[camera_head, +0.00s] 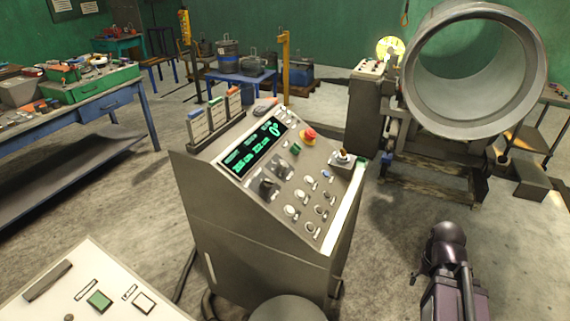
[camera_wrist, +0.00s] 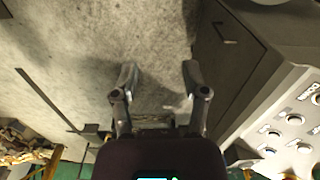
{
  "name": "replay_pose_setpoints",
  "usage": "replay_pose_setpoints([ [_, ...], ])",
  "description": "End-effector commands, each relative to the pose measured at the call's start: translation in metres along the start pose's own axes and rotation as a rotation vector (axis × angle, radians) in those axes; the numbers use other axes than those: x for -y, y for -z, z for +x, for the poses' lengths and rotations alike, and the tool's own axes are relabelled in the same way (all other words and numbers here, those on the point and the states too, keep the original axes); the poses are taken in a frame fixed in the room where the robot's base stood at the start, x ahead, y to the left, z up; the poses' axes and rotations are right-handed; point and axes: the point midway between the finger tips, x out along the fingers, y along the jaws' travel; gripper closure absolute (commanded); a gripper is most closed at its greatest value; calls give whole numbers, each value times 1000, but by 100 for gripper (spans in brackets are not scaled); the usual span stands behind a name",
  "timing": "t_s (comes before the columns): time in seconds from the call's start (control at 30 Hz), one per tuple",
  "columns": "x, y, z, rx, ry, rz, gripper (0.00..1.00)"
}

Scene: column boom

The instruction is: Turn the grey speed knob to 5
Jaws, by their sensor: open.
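The control console (camera_head: 250,215) stands in the middle of the head view, with a sloped panel. Several light grey round knobs sit low on the panel, one of them here (camera_head: 291,211); two dark knobs (camera_head: 268,187) sit below the green display (camera_head: 253,147). I cannot tell which is the speed knob or read its setting. In the wrist view, my gripper (camera_wrist: 158,74) is open and empty, its fingers apart over bare floor. The console's light panel (camera_wrist: 285,115) with several knobs is to its right, apart from the fingers.
A red mushroom button (camera_head: 308,134) and a small lever (camera_head: 343,156) stick up from the panel. A white-topped box (camera_head: 85,290) is at front left. A large grey drum (camera_head: 475,122) stands behind right. Floor between the console and my arm is clear.

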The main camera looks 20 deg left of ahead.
Motion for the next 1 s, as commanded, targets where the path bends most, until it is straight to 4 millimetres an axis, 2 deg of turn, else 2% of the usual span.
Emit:
replay_pose_setpoints([
  [0.03, 0, 1, 0, 0, 0, -1, 22],
  [0.07, 1, 1, -1, 0, 1, -3, 13],
  [0.27, 13, 21, -10, -8, 15, -65, 13],
  [0.47, 54, 73, -33, -28, 54, -251, 13],
  [0.67, 123, 144, -66, -69, 113, -531, 13],
  [0.87, 211, 208, -100, -123, 175, -834, 13],
  [1.0, 279, 247, -125, -168, 216, -1042, 13],
])
